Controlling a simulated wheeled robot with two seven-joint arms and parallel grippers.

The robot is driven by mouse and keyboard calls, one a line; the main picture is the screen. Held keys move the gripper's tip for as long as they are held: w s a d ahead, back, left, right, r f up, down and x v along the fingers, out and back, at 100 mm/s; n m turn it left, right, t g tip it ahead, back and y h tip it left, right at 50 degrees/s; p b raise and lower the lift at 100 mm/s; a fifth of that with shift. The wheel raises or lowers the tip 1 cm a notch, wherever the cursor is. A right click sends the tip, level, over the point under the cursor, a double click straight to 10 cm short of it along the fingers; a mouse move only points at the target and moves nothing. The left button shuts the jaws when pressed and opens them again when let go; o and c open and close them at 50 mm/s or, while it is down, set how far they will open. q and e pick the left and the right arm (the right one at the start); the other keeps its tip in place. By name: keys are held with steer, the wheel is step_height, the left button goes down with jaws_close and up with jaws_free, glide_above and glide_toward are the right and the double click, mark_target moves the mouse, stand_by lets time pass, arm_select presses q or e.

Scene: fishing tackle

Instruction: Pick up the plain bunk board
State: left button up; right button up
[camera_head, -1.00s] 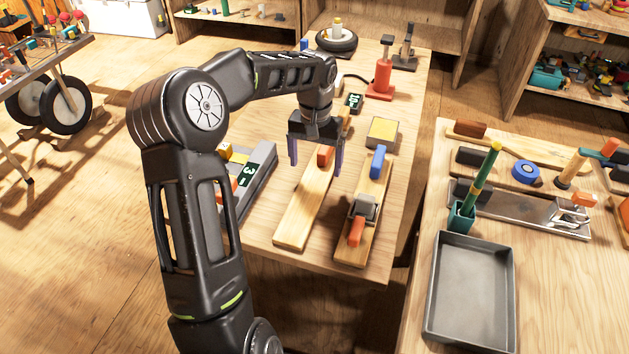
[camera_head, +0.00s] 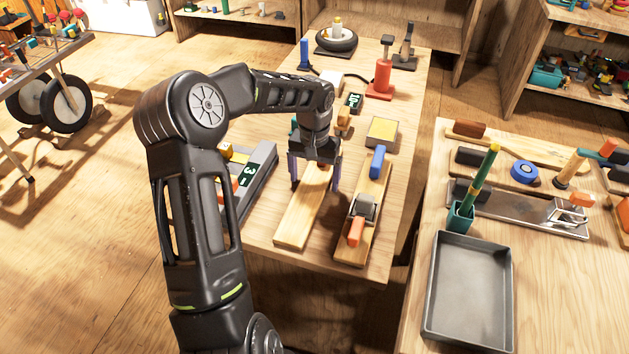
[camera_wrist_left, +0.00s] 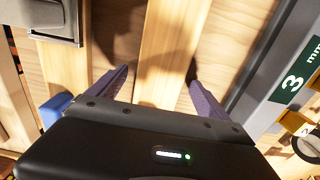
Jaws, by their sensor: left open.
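The plain bunk board (camera_head: 299,222) is a light wooden plank lying lengthwise on the middle table. It also shows in the left wrist view (camera_wrist_left: 172,45), running between the fingers. My left gripper (camera_head: 314,186) is open over the board's far half, with one finger on each side of it. Whether the fingers touch the board I cannot tell. My right gripper is not in view.
A grey unit marked 3 (camera_head: 262,166) lies close on the left. A grey tray (camera_head: 505,300) sits on the right table.

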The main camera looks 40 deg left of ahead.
arm_select(q)
steer(key=c, duration=1.8)
